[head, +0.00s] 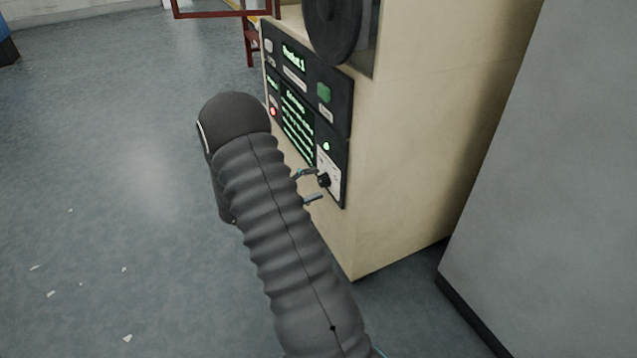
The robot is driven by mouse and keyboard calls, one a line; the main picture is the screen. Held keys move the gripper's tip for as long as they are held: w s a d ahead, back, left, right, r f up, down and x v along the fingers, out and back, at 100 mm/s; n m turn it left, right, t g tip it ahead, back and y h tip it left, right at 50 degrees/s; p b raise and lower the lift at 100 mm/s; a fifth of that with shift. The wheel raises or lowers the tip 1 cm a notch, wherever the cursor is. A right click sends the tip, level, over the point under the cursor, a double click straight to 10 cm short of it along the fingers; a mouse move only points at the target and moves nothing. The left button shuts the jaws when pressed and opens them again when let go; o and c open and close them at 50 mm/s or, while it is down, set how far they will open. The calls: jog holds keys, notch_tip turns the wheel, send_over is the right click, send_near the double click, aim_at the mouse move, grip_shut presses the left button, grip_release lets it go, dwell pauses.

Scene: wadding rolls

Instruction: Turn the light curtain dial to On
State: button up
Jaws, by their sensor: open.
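The light curtain dial (324,180) is a small black knob on a white plate (332,165), low on the black control panel of a cream machine. Its lettering and pointer are too small to read. My gripper (309,186) is open, with one fingertip just left of the dial and the other lower, below and left of it. I cannot tell whether a finger touches the dial. My dark ribbed arm hides the gripper's body and part of the panel's left side.
The panel holds a green-text screen (297,125), a green button (323,92) and a lit red button (272,112). A grey cabinet (550,190) stands at right. A dark red frame (225,14) is at the back. The floor at left is open, with white scraps (127,338).

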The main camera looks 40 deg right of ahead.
jog(key=v, duration=1)
jog(key=s+a+f+n+g+y, duration=0.2)
jog(key=s+f+y, duration=0.2)
jog(key=s+f, duration=0.15)
jog(key=s+a+r+y+p, duration=0.2)
jog(key=s+a+r+y, duration=0.2)
jog(key=s+a+y, duration=0.2)
jog(key=s+a+r+m+t+y+p, duration=0.1)
jog(key=s+a+r+t+y+p, duration=0.1)
jog(key=r, duration=0.8)
jog(key=s+a+r+m+t+y+p, duration=0.1)
jog(key=s+a+r+t+y+p, duration=0.2)
jog(key=r, duration=0.7)
jog(key=s+a+r+m+t+y+p, duration=0.1)
jog(key=s+a+r+t+y+p, duration=0.1)
jog(key=s+a+r+t, duration=0.4)
notch_tip(320, 180, up, 5)
jog(key=shift+s+a+f+t+y+p, duration=0.1)
jog(key=shift+s+a+t+y+p, duration=0.25)
jog(key=shift+s+p, duration=0.55)
